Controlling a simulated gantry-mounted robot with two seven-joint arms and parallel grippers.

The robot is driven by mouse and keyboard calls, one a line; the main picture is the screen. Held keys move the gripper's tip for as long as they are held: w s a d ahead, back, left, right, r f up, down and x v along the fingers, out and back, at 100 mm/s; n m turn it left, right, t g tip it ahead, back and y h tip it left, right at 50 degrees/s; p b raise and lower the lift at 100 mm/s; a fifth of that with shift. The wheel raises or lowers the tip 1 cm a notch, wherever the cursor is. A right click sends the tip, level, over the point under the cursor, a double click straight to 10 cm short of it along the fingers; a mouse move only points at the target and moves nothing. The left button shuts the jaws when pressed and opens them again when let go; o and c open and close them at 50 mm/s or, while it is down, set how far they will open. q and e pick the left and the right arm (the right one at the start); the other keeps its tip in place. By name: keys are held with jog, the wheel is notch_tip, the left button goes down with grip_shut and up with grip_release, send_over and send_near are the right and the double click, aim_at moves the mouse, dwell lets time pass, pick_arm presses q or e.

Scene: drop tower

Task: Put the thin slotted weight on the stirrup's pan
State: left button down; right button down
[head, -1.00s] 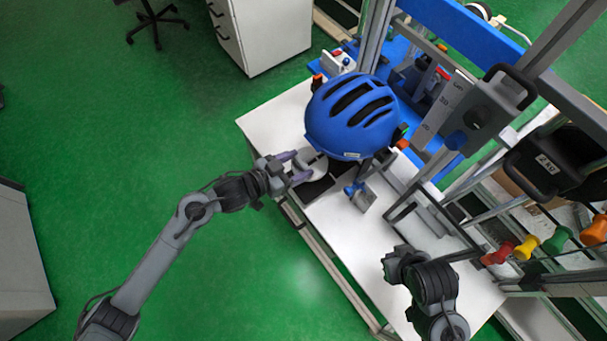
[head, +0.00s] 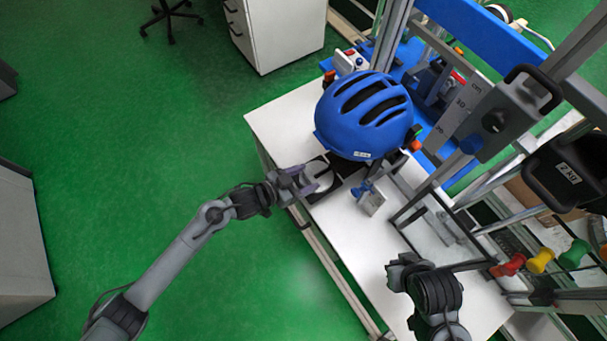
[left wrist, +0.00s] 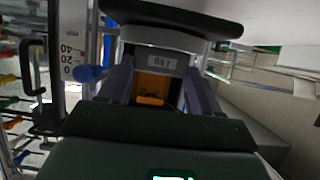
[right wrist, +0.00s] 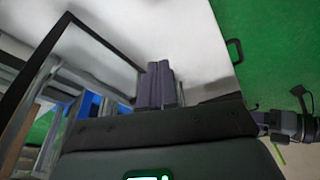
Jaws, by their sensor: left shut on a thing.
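My left gripper (head: 308,183) is at the bench's left edge, in front of the blue helmet. It is shut on a grey slotted weight (head: 320,177), which shows as a pale disc beside dark pads. In the left wrist view, a grey face with a small label (left wrist: 160,60) sits between the fingers, with orange below it. A dark U-shaped frame (head: 430,210) stands right of centre; I cannot tell whether it is the stirrup, and no pan is clear. My right gripper's fingers (right wrist: 160,85) are together with nothing visible between them; the head view hides the fingertips.
The blue helmet (head: 363,115) stands close behind the left gripper. A small metal plate with a blue clamp (head: 370,197) is to its right. The white bench (head: 350,245) is clear in front.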

pick_arm(q)
jog(key=shift+w, duration=0.1)
dwell(0.3)
jog(key=shift+c, duration=1)
grip_release()
jog(key=shift+f, duration=0.1)
